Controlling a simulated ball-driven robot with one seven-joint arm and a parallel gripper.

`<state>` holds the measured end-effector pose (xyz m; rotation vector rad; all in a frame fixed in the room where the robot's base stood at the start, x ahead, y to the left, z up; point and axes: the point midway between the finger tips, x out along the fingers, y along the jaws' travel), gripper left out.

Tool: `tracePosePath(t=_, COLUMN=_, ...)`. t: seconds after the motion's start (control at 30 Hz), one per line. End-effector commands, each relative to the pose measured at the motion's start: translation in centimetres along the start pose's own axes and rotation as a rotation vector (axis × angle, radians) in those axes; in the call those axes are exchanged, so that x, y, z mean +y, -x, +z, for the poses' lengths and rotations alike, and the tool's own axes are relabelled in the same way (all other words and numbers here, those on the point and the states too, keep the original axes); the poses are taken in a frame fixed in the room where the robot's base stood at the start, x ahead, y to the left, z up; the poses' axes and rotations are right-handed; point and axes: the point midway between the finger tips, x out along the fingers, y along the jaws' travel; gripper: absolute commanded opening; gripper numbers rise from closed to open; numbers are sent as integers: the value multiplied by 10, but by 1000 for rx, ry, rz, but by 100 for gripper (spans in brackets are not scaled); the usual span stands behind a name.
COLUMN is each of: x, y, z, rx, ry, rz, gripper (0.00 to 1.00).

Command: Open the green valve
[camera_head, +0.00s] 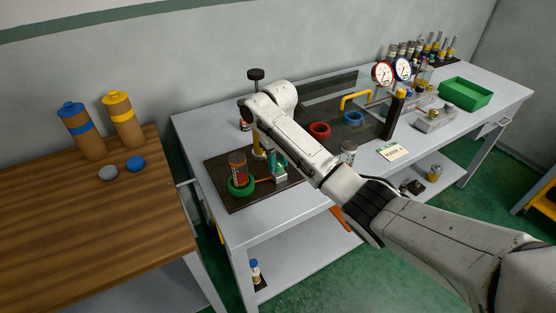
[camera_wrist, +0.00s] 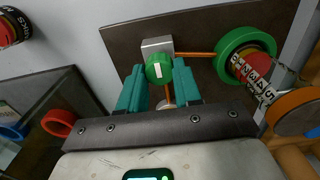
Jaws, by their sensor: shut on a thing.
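The green valve (camera_wrist: 159,68) is a round knob with a white mark, on a silver metal block (camera_wrist: 157,45). The mark runs nearly upright in the wrist view. My gripper (camera_wrist: 160,72) has teal fingers on either side of the knob and is shut on it. In the head view, my gripper (camera_head: 278,162) is at the block (camera_head: 280,176) on the dark board, and my arm and fingers hide most of the knob. A copper pipe (camera_wrist: 195,54) runs from the block to a green ring (camera_wrist: 228,48).
The green ring (camera_head: 241,190) surrounds a red labelled jar on the dark board (camera_head: 222,168). A red ring (camera_head: 320,129) and a blue ring (camera_head: 354,118) lie farther right. Gauges (camera_head: 383,72) and a green bin (camera_head: 466,93) stand at the back right. A wooden table (camera_head: 80,215) is at left.

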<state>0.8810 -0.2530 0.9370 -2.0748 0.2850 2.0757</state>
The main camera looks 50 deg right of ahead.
Motion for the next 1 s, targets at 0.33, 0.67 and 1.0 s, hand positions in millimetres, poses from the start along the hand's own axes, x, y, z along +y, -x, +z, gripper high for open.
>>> tracePosePath(t=0.33, x=-1, y=2, z=0, rx=-1, ry=146, rz=0, gripper=3)
tracePosePath(t=0.67, x=-2, y=3, z=0, rx=0, ry=443, rz=-1, gripper=3)
tracePosePath(t=1.0, x=-3, y=3, z=0, rx=1, ry=767, rz=0, gripper=3)
